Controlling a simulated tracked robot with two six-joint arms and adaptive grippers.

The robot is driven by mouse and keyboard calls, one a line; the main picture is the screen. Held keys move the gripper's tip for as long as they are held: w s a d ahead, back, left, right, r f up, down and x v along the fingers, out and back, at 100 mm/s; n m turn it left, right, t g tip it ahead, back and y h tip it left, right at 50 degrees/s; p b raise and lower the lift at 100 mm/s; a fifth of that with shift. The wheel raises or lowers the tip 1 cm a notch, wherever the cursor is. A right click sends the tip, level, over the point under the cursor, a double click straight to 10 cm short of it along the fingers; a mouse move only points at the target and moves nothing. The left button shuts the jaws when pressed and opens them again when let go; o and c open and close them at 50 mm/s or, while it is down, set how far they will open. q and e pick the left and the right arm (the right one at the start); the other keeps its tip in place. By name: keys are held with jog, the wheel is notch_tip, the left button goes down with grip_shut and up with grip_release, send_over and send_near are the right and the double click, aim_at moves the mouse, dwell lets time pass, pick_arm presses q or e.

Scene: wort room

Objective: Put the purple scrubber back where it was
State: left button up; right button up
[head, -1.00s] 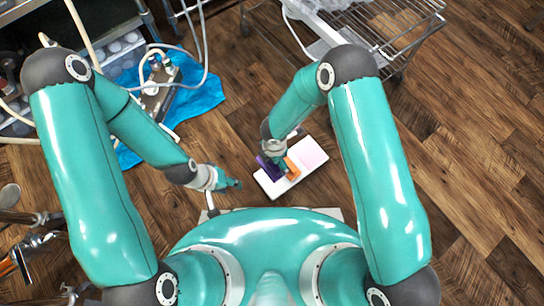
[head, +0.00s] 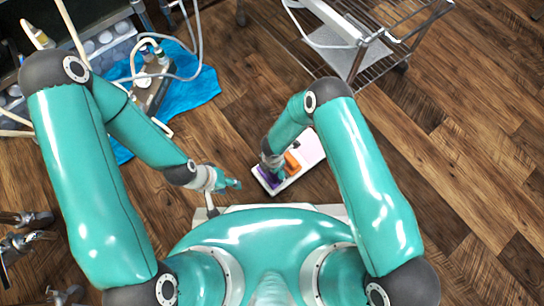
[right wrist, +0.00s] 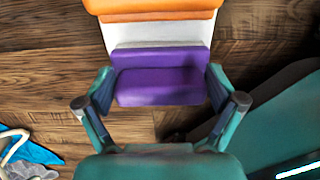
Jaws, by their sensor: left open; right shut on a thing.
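The purple scrubber (head: 267,178) is between the fingers of my right gripper (head: 276,170). It sits over the near left end of a white tray (head: 312,142); whether it touches the tray I cannot tell. In the right wrist view the purple scrubber (right wrist: 160,86) is flanked by both fingers. An orange scrubber (head: 292,163) stands on the tray beside it; in the right wrist view the orange scrubber (right wrist: 155,8) lies beyond a strip of white tray (right wrist: 155,36). My left gripper (head: 233,184) is open and empty, left of the tray.
A wire-shelf cart (head: 350,60) stands at the upper right. A blue cloth (head: 203,88) with a grey device (head: 152,92) and hoses is at the upper left. Metal fittings (head: 25,240) are at the lower left. Wooden floor lies open at the right.

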jog(key=shift+f, duration=0.3)
jog(key=o, duration=0.7)
jog(key=shift+o, duration=0.2)
jog(key=shift+r, duration=0.1)
